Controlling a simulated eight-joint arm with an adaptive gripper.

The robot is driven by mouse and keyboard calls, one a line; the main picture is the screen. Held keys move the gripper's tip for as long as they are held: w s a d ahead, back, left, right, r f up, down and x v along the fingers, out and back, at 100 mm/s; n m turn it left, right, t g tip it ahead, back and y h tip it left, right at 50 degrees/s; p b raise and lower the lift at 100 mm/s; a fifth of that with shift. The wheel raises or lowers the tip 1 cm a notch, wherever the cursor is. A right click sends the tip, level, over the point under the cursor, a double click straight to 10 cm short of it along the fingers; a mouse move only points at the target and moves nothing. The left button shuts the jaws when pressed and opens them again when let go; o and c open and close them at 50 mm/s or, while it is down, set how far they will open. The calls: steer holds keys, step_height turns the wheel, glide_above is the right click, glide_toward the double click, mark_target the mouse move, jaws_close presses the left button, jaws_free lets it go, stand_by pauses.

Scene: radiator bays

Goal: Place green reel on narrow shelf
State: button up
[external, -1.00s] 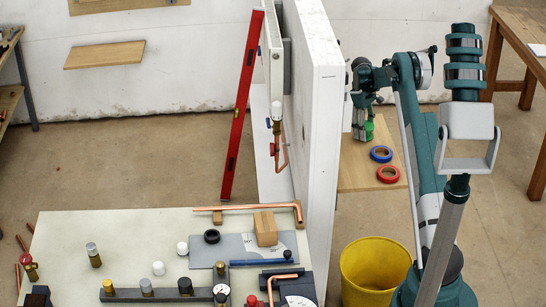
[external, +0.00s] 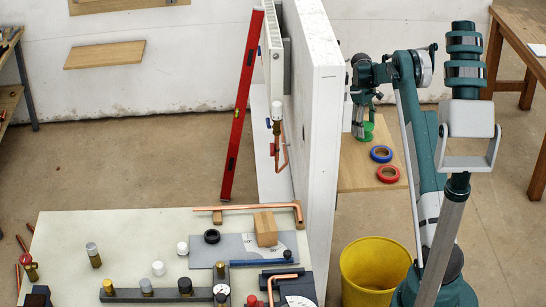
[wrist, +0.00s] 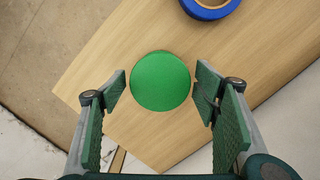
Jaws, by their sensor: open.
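The green reel (wrist: 160,80) shows in the wrist view as a plain green disc over a pale wooden board, between my gripper's fingers. My gripper (wrist: 160,88) is open, with a visible gap between each finger pad and the reel. In the external view the reel (external: 368,127) is partly hidden by my gripper (external: 360,129), beside the tall white panel. Two wooden wall boards are at the upper left: a plain one (external: 104,55) and one cut off by the top edge (external: 128,4). I cannot tell which is the narrow shelf.
A blue reel (external: 381,154) and a red reel (external: 388,174) lie on the wooden board (external: 354,178). The tall white panel (external: 325,130) stands left of my gripper. A yellow bucket (external: 375,270) is in front. A cluttered workbench (external: 130,228) fills the lower left.

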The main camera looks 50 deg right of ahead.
mark_target(365, 125)
step_height(365, 125, up, 8)
steer(key=shift+r+p, duration=0.1)
steer(key=shift+p, duration=0.85)
